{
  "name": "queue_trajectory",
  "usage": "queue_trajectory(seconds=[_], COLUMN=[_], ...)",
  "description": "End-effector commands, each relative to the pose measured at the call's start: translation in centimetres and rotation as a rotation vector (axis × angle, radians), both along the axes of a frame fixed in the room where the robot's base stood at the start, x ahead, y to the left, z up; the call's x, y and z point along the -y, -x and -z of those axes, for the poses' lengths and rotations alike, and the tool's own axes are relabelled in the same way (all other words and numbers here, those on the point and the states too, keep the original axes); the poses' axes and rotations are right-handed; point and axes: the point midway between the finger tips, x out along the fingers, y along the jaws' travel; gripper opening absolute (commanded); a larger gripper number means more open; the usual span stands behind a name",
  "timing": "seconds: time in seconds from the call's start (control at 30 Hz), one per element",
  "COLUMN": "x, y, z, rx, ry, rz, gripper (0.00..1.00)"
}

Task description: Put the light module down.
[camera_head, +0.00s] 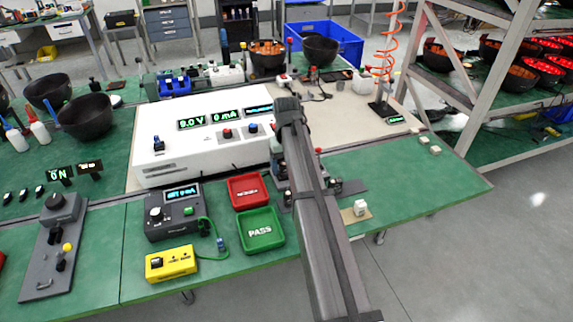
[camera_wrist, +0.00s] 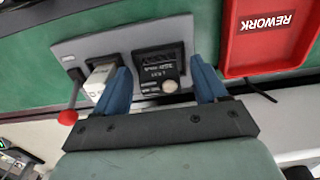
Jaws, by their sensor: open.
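In the wrist view, my gripper (camera_wrist: 162,66) is open, its two blue fingers on either side of a dark block (camera_wrist: 156,70) with small print and a round light spot. That block is on a grey plate (camera_wrist: 85,48); I cannot tell whether the fingers touch it. A pale, cream-white block (camera_wrist: 98,80) stands just outside the left finger on the same plate. I cannot tell which is the light module. In the head view, my arm hides the gripper and most of the plate.
A red-balled lever (camera_wrist: 68,117) stands left of the pale block. The red REWORK tray (camera_head: 248,190) and green PASS tray (camera_head: 260,232) lie left of my arm. A white instrument (camera_head: 190,152) stands behind them. Green table at right (camera_head: 400,170) is mostly clear.

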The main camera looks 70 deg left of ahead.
Motion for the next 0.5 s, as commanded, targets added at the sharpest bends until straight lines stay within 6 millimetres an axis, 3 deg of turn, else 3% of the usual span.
queue_trajectory(seconds=[0.27, 0.5], x=[0.0, -0.1], y=[0.0, 0.0], z=[-0.4, -3.5], rx=[0.0, 0.0], ry=[0.0, -0.002], rz=[0.0, 0.0], gripper=[0.72, 0.72])
